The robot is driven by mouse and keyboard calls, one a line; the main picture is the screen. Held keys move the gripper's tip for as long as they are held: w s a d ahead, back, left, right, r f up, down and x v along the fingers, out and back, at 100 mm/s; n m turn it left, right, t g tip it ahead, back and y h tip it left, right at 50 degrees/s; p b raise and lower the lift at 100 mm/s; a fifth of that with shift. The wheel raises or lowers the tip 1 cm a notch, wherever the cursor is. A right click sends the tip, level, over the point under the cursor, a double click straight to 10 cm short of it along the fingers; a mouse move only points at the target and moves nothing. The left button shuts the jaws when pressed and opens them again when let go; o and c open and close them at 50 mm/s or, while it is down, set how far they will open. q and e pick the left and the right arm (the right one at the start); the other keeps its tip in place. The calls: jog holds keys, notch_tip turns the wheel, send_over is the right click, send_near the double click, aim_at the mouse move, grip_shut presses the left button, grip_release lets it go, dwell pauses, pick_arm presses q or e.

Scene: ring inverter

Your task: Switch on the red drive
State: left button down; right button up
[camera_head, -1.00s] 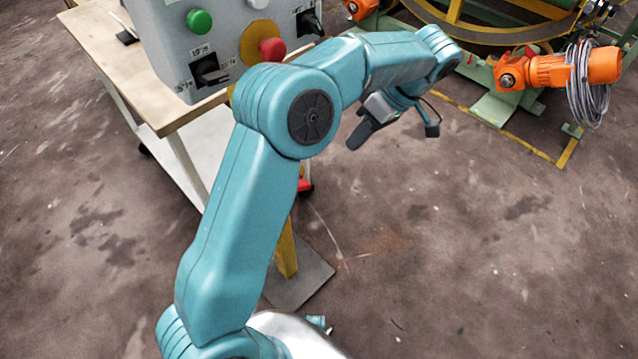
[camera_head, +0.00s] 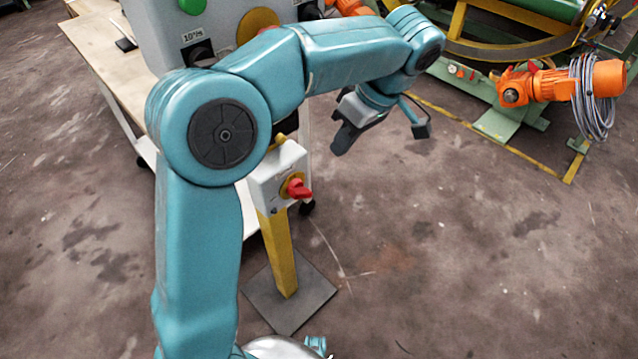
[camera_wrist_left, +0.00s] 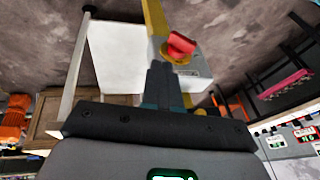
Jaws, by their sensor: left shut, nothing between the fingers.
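A red rotary switch (camera_head: 298,189) sits on a yellow plate on the front of a small grey box (camera_head: 275,177). The box stands on a yellow post (camera_head: 279,250). My left gripper (camera_head: 342,143) is shut and empty, above and to the right of the switch in the head view, apart from it. The left wrist view shows the red switch (camera_wrist_left: 180,45) just past the shut fingers (camera_wrist_left: 162,80), with the yellow post (camera_wrist_left: 154,16) beyond. My left arm hides the box's upper left part. My right gripper is out of view.
A grey control cabinet (camera_head: 155,32) with a green button (camera_head: 192,5) stands on a wooden-topped table (camera_head: 108,68), partly behind my arm. The floor between is clear.

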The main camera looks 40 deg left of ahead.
aim_at(298, 191)
pick_arm(q)
jog(key=s+d+b+x, duration=0.1)
jog(key=b+x, duration=0.3)
jog(key=x, duration=0.6)
jog(key=shift+s, duration=0.45)
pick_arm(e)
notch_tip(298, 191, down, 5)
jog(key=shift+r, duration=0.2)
pick_arm(q)
jog(key=shift+a+f, duration=0.1)
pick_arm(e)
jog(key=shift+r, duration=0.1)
pick_arm(q)
jog(key=shift+w+g+p, duration=0.1)
jog(key=shift+g+p, duration=0.3)
jog(key=shift+p, duration=0.35)
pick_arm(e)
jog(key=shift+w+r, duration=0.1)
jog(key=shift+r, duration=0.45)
